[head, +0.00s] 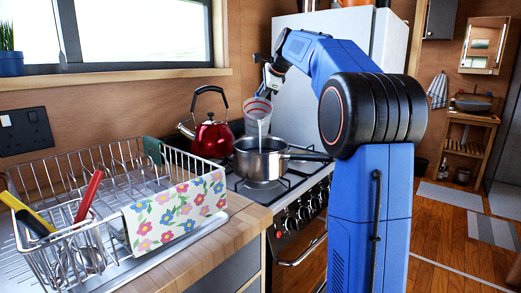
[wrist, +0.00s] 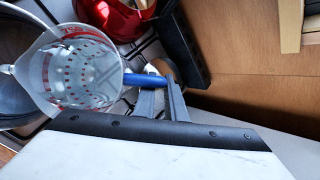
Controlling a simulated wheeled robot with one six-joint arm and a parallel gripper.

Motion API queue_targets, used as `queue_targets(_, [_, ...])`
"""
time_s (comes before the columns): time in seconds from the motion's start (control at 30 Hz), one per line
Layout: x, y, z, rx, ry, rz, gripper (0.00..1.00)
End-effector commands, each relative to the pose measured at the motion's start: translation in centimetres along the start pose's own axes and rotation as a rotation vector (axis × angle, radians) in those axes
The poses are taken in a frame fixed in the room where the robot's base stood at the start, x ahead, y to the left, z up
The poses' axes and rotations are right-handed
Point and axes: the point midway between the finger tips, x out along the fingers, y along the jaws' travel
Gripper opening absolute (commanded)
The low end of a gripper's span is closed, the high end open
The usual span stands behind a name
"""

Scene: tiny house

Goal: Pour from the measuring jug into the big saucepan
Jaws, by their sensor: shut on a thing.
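The measuring jug (head: 257,108), clear with red markings, is tilted above the big saucepan (head: 262,166) in the head view. A pale stream (head: 260,131) runs from the jug down into the steel saucepan on the hob. The saucepan's inside is mostly hidden. My gripper (head: 268,88) is shut on the jug's handle, above the pan. In the wrist view, my gripper (wrist: 160,92) holds the jug's blue handle, and the clear jug (wrist: 78,72) shows its markings. Part of the saucepan (wrist: 14,75) lies at the left edge.
A red kettle (head: 212,137) stands on the hob behind the saucepan, close on its left; it also shows in the wrist view (wrist: 112,14). A dish rack (head: 150,165) with a flowered cloth fills the left counter. A white fridge (head: 385,45) stands behind my arm.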

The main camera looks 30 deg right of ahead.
Motion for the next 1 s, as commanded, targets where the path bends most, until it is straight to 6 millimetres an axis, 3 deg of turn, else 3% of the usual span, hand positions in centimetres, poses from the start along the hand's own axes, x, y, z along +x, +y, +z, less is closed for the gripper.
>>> queue_targets(1.0, [-1.2, 0.3, 0.5, -0.031, -0.004, -0.076, 0.00])
